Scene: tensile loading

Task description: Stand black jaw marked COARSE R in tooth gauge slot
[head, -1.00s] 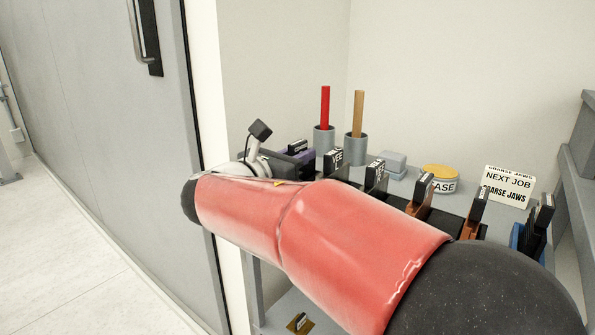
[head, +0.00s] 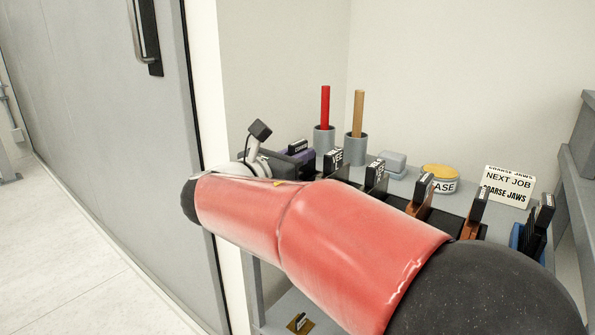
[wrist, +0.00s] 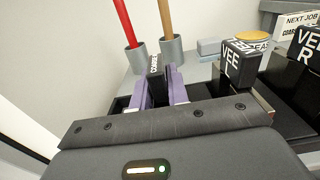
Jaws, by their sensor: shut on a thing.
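The black jaw (wrist: 155,70) is upright in the wrist view; its white lettering reads COARSE, and I cannot make out an R. My gripper (wrist: 158,100) is shut on it, with the fingertips largely hidden. Purple uprights (wrist: 178,87) flank the jaw on both sides and look like the tooth gauge. I cannot tell whether the jaw's foot is seated in the slot. In the head view the jaw (head: 297,147) shows its labelled top beside the purple block (head: 306,157). My red arm hides much of the bench there.
Two grey cups hold a red rod (head: 325,108) and a tan rod (head: 359,112) behind the jaw. Black VEE jaws (head: 334,160) stand to the right. Farther right are a yellow-lidded tin (head: 440,178), more jaws and a NEXT JOB sign (head: 508,184).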

